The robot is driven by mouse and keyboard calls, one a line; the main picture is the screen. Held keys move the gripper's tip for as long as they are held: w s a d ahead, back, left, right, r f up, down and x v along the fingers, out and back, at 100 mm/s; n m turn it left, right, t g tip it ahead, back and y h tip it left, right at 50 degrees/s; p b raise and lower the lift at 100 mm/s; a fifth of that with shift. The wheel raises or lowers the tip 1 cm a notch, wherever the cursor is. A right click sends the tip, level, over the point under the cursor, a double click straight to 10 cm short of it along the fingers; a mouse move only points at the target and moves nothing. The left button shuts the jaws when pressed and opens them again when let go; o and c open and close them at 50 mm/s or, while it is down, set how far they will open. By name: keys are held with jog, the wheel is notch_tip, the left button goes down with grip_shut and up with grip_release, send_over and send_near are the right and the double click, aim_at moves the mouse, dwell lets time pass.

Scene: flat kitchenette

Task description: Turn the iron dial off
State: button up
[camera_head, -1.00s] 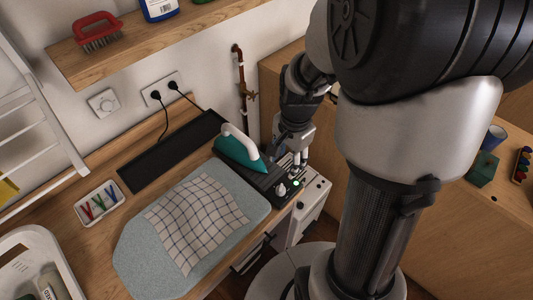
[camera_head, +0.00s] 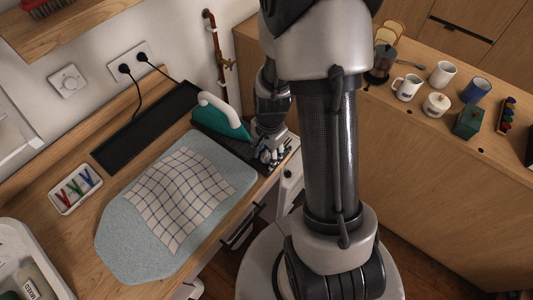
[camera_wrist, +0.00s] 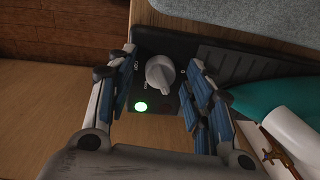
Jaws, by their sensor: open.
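The iron (camera_head: 220,118), teal with a white handle, rests on a dark base at the right end of the ironing surface. Its teal side also shows in the wrist view (camera_wrist: 268,100). In the wrist view the white dial (camera_wrist: 160,74) sits on the dark panel, with a lit green light (camera_wrist: 141,106) and a dark red one (camera_wrist: 164,107) beside it. My gripper (camera_wrist: 157,79) is open, with one finger on each side of the dial. I cannot tell whether either finger touches it. In the head view my gripper (camera_head: 270,153) is down at the base and largely hides the dial.
A checked cloth (camera_head: 181,194) lies on the pale blue ironing pad (camera_head: 115,244). A tray of coloured pegs (camera_head: 76,188) and a white basket (camera_head: 32,240) are at left. Mugs and a pot stand on the wooden counter (camera_head: 430,133) at right.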

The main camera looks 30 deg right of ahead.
jog(key=shift+c, duration=0.3)
jog(key=c, duration=1)
jog(key=shift+n, duration=0.4)
jog(key=n+b, duration=0.2)
jog(key=n, duration=0.3)
jog(key=shift+n, duration=0.3)
jog(key=n, duration=0.2)
jog(key=n+b, duration=0.1)
jog(key=n, duration=0.2)
jog(key=shift+w+g+y, duration=0.1)
jog(key=shift+g+y, duration=0.2)
jog(key=shift+n, duration=0.4)
jog(key=o, duration=1.1)
jog(key=shift+c, duration=0.2)
